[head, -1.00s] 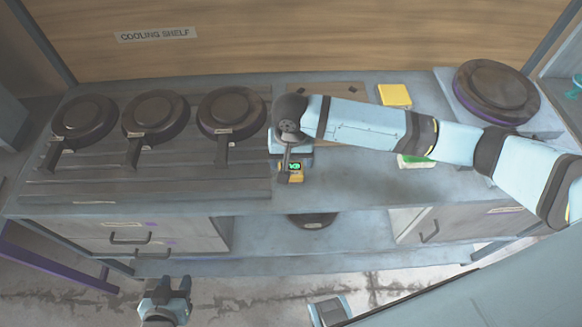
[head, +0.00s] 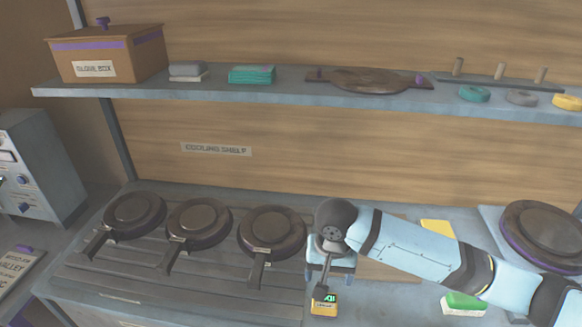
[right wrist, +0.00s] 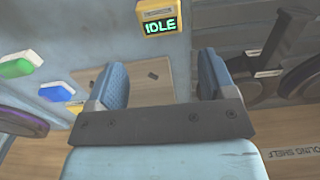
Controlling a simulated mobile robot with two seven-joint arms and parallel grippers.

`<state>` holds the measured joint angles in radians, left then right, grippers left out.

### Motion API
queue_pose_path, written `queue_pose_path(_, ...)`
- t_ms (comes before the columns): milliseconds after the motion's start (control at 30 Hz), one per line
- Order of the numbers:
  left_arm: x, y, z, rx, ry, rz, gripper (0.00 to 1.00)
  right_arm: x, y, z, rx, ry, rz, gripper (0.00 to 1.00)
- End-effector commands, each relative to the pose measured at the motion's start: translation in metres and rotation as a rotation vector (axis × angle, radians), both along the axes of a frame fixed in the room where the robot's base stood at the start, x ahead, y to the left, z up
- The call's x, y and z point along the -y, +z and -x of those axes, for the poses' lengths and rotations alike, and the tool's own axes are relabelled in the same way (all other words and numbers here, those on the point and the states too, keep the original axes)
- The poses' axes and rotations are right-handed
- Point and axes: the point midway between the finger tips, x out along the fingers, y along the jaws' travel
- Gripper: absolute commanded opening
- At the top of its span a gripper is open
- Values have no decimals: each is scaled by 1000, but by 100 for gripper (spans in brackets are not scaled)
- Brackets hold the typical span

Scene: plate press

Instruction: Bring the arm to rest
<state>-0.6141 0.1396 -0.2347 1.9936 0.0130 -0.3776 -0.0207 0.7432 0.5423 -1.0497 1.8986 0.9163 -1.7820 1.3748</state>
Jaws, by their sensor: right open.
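My right arm reaches in from the right over the workbench in the head view. Its gripper (head: 333,274) points down at the bench, just right of the dark pans. In the right wrist view the two blue fingers of the right gripper (right wrist: 165,82) stand apart with nothing between them. A small yellow box (head: 323,303) with a lit green display sits near the gripper. In the right wrist view this yellow box (right wrist: 160,18) reads "IDLE". My left gripper is not in the head view now.
Several dark pans (head: 200,222) with handles rest on the ribbed cooling shelf at left. A round plate press (head: 541,232) stands at right. A green-and-white block (head: 464,304) and a yellow pad (head: 438,228) lie near my arm. An upper shelf (head: 290,94) holds a brown box (head: 108,52).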

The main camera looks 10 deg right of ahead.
Motion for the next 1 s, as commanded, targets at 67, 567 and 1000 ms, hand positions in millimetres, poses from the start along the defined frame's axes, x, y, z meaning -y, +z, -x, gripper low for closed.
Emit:
queue_pose_path(67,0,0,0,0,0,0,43,-2,-2,3,1,10,-8,76)
queue_pose_path(567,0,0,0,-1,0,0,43,-39,-27,93,200,344,-280,76)
queue_pose_path(1000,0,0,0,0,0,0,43,54,-48,179,353,409,-132,76)
